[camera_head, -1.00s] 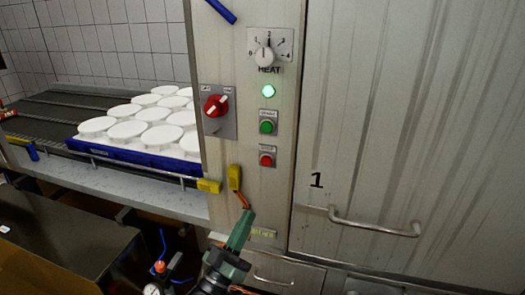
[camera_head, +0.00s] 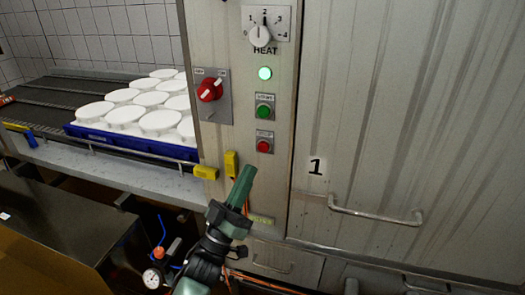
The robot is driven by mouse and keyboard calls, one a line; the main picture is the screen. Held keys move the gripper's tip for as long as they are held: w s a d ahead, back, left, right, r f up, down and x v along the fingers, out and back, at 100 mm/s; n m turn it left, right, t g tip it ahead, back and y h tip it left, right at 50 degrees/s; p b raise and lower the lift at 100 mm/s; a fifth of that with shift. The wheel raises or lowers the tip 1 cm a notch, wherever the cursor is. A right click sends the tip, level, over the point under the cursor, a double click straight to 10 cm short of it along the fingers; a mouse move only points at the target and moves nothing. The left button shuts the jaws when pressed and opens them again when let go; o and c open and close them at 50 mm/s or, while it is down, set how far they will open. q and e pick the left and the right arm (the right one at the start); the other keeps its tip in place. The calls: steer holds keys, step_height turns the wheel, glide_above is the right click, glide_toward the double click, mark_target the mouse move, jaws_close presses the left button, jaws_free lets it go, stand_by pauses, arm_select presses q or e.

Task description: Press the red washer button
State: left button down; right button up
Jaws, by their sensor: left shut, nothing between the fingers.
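The red button (camera_head: 264,146) sits on a small grey plate on the metal control panel (camera_head: 235,135), below the green button (camera_head: 264,111). A lit green lamp (camera_head: 265,73) is above both. My left gripper (camera_head: 246,172) is shut and empty, pointing up toward the panel. In the picture its tip is just below and slightly left of the red button, apart from it. The distance from tip to panel is hard to judge. My right gripper is not in view.
A red rotary switch (camera_head: 210,90) and a heat dial (camera_head: 261,35) are on the panel. Yellow blocks (camera_head: 231,164) sit near the gripper's tip. A door handle (camera_head: 375,212) juts out at right. White moulds (camera_head: 127,116) stand in a blue tray (camera_head: 130,145) on the conveyor at left.

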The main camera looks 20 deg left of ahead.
mark_target(264, 147)
arm_select(q)
steer(key=w+b, duration=0.2)
steer(key=w, duration=0.4)
steer(key=shift+w+d+b, duration=0.15)
steer(key=shift+w+b, duration=0.15)
stand_by(0.7)
stand_by(1.1)
steer(key=shift+w, duration=0.45)
